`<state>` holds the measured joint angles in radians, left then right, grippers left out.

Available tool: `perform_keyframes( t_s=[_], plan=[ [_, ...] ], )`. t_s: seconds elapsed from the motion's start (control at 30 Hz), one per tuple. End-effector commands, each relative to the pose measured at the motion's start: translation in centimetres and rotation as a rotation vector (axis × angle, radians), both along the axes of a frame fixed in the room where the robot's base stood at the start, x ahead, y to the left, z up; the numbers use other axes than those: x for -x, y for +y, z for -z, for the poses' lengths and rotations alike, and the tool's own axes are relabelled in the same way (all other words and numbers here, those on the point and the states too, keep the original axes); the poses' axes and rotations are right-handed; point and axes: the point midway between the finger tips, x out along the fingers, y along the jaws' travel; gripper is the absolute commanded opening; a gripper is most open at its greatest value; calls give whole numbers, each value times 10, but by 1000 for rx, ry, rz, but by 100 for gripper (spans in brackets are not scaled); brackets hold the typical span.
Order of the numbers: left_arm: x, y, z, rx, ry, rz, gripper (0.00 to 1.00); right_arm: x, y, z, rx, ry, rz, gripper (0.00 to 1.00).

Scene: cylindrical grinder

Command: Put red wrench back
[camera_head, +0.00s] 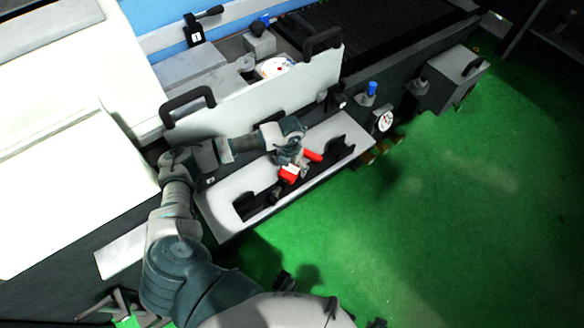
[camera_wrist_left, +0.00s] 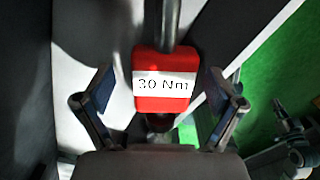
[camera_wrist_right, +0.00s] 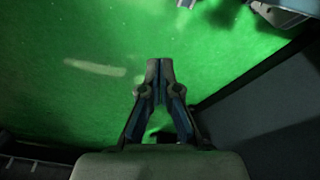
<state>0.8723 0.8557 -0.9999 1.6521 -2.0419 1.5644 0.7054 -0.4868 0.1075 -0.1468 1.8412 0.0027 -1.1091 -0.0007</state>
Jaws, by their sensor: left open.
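The red wrench (camera_head: 289,174) lies over the narrow light tray (camera_head: 222,200) on the machine's front; a second red part (camera_head: 313,156) shows just past my gripper. In the left wrist view, the wrench's red block (camera_wrist_left: 165,105) carries a white label reading "30 Nm", and a grey shaft runs up from it. My left gripper (camera_head: 295,158) is above the tray at the wrench. Its fingers (camera_wrist_left: 162,92) are open, one on each side of the red block, with gaps visible. My right gripper (camera_wrist_right: 160,70) is shut and empty over the green floor.
Black holders (camera_head: 338,150) stand in the tray. A pale guard panel (camera_head: 250,95) with black handles rises behind it. A gauge (camera_head: 384,121) and a blue knob (camera_head: 372,88) are to the right. The green floor (camera_head: 450,190) is open in front.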

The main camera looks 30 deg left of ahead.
Motion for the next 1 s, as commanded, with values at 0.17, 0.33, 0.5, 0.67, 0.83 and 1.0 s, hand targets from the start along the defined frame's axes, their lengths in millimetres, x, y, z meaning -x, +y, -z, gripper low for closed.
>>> perform_keyframes(
  t_s=[0.17,0.33,0.5,0.67,0.83,1.0],
  plan=[
    [0,-1,-1,0,0,1,69,0,-1,0,2,1,0,0],
    [0,0,0,1,0,1,26,-1,0,1,2,2,0,0],
    [-1,1,0,2,-1,0,0,0,0,1,2,2,-1,0],
    [0,1,0,1,0,0,0,0,1,1,2,2,-1,0],
    [-1,3,-5,0,0,-1,0,-1,1,0,0,-4,-1,0],
    [-3,8,-20,0,-3,-2,0,7,-2,22,2,7,-2,0]
  ],
)
